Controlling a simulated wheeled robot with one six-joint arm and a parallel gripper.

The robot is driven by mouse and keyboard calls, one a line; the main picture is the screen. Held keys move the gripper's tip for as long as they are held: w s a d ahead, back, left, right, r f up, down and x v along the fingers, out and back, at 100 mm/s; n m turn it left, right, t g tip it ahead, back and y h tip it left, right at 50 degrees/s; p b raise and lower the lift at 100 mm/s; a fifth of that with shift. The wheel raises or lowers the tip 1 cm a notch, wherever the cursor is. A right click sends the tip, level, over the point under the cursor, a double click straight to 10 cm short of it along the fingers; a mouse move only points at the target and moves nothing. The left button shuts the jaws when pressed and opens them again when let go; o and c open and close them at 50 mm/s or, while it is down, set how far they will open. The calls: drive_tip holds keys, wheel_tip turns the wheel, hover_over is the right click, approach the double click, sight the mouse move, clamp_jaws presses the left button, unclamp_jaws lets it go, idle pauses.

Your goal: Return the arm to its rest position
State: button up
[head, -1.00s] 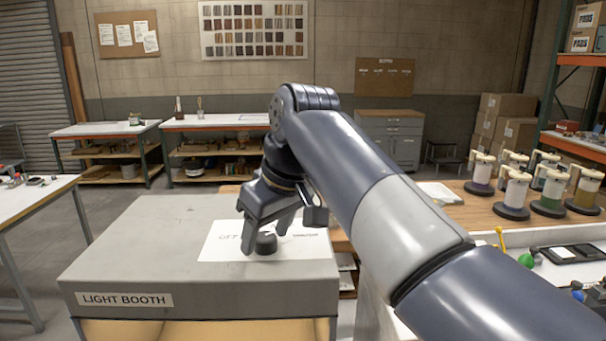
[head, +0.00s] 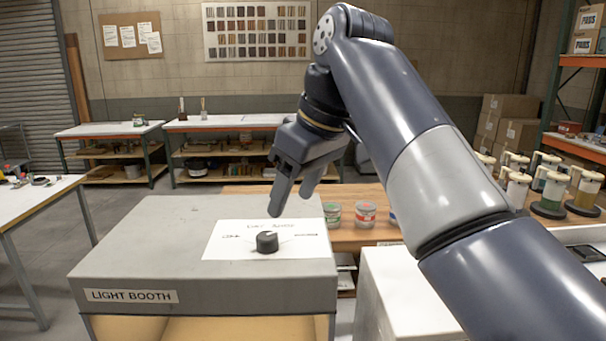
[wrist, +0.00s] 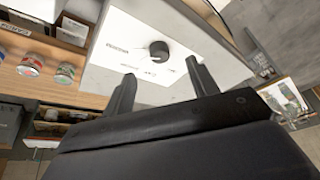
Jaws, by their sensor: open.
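My gripper (head: 290,198) is open and empty in the head view, raised above the light booth and apart from its knob. My arm reaches in from the lower right. The black knob (head: 267,242) sits on a white paper label (head: 225,243) on top of the grey light booth (head: 150,240). In the wrist view the two fingers of my gripper (wrist: 158,90) are spread apart, with the knob (wrist: 159,50) beyond them and nothing between them.
Small cans (head: 365,214) stand on the wooden bench right of the booth. Colorant canisters (head: 550,190) stand farther right, partly behind my arm. A white cabinet (head: 395,290) is beside the booth. A workbench (head: 40,200) is at left, with open floor between.

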drive_tip(key=shift+s+d+f, duration=0.2)
drive_tip(key=shift+s+f, duration=0.05)
drive_tip(key=shift+f, duration=0.15)
drive_tip(key=shift+f+m, duration=0.1)
drive_tip(key=shift+m, duration=0.2)
